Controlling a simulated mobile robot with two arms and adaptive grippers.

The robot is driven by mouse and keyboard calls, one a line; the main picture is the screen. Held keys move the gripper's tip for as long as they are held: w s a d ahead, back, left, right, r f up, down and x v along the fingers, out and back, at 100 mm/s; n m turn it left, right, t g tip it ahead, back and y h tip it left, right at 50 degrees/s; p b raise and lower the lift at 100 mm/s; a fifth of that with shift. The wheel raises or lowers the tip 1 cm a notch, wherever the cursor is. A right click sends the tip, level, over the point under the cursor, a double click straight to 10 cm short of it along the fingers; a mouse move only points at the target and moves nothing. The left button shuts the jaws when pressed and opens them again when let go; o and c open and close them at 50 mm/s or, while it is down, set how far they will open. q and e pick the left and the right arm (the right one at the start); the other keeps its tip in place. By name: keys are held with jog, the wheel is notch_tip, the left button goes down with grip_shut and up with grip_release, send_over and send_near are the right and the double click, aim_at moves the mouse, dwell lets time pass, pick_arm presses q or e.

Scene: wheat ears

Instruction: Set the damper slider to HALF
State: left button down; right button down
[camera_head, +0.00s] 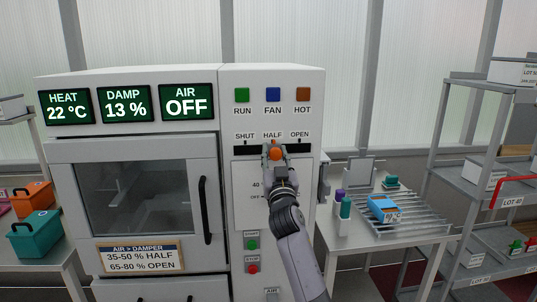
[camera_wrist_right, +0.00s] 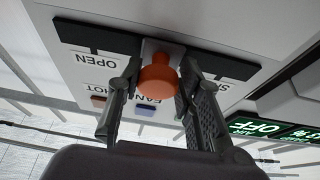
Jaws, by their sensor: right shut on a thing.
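The damper slider's orange knob (camera_head: 275,154) sits in the black slot (camera_head: 248,151) under the SHUT, HALF and OPEN labels on the white panel. The knob is below the HALF label (camera_head: 272,136). My right gripper (camera_head: 275,150) is shut on the knob, with a finger on each side; the wrist view shows the orange knob (camera_wrist_right: 159,78) between the fingers. The DAMP display (camera_head: 125,104) reads 13 %. The AIR display (camera_head: 186,102) reads OFF. A sign (camera_head: 142,257) reads 35-50 % HALF, 65-80 % OPEN. My left gripper is not in view.
RUN, FAN and HOT lamps or buttons (camera_head: 273,95) are above the slot. A dial, partly hidden by my right arm, and green (camera_head: 252,244) and red (camera_head: 253,268) buttons are below. A side table with a rack (camera_head: 412,222) stands right of the cabinet.

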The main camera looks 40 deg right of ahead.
jog(key=c, duration=1.2)
grip_release()
jog(key=v, duration=1.2)
jog(key=shift+f, duration=0.1)
